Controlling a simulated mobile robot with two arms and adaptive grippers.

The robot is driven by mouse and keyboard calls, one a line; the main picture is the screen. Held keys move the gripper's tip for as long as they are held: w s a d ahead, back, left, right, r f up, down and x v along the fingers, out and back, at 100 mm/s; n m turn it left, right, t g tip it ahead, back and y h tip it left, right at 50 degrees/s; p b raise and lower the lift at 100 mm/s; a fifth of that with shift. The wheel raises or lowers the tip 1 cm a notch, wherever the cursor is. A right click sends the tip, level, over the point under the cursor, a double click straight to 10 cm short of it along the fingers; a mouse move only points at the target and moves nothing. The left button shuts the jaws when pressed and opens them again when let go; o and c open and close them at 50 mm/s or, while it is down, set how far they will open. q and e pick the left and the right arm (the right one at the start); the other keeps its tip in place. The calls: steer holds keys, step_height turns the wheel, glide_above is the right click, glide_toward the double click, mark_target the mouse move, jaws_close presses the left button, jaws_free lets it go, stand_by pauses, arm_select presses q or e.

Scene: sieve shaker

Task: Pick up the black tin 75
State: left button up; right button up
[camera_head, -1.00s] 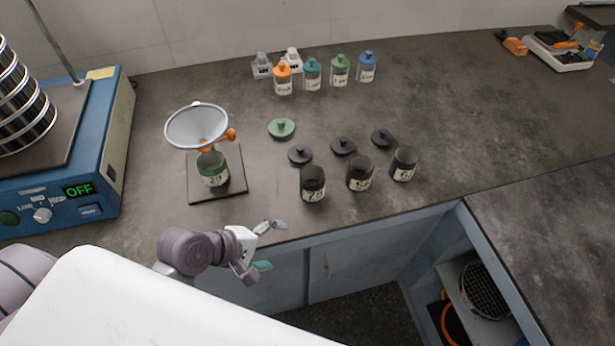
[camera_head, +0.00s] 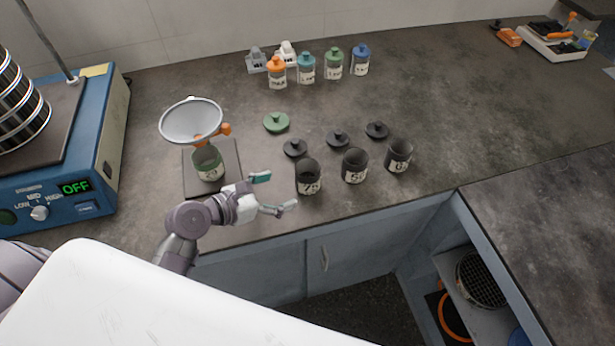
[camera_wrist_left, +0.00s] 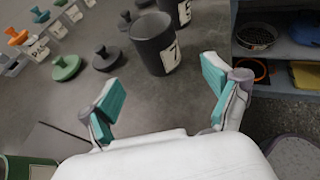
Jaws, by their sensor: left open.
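The black tin 75 (camera_head: 309,177) stands upright and open-topped on the dark counter, leftmost of three black tins, with its white label facing me. In the left wrist view the tin (camera_wrist_left: 152,45) stands ahead, between the lines of the two fingers and beyond their tips. My left gripper (camera_head: 276,192) is open and empty, just left of the tin and apart from it. In the left wrist view its teal finger pads (camera_wrist_left: 162,95) are spread wide. My right gripper is not in view.
Two other black tins (camera_head: 355,166) (camera_head: 398,156) stand to the right. Black lids (camera_head: 295,148) lie behind the tins. A green tin (camera_head: 208,163) under a funnel (camera_head: 191,120) stands left on a dark plate. The blue shaker (camera_head: 105,150) is far left. The counter's front edge is close.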

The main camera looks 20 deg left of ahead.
mark_target(298, 182)
arm_select(q)
steer(key=x, duration=0.9)
steer(key=shift+w+f, duration=0.1)
steer(key=shift+w, duration=0.1)
steer(key=shift+s, duration=0.1)
steer(key=shift+c, duration=0.3)
steer(key=c, duration=1.2)
